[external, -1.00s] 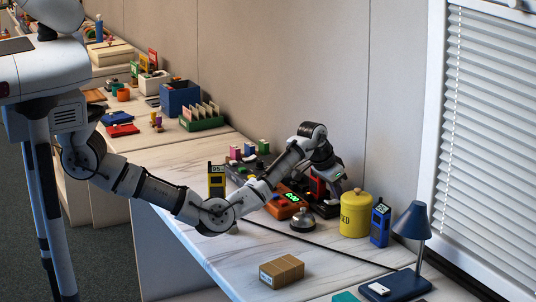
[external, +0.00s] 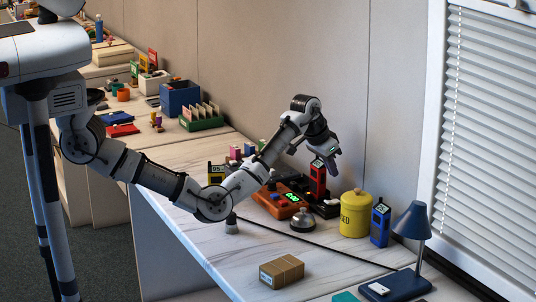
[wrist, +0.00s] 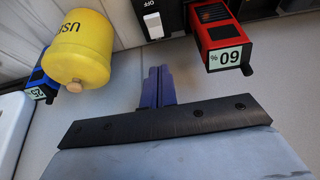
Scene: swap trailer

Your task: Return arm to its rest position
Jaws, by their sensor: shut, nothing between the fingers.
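My gripper (external: 331,159) is at the end of my bent arm, pointing down above the back of the counter, just over a red handheld device (external: 318,178). In the wrist view my gripper's blue-purple fingers (wrist: 158,87) are together with nothing between them. The red device (wrist: 220,42) shows there to the right of the fingers, marked "60%" upside down, and is apart from them. It stands upright in a black base (external: 326,207).
A yellow canister (external: 355,215), a blue handheld device (external: 380,224) and a blue lamp (external: 411,225) stand to the right. The counter's front middle is largely clear.

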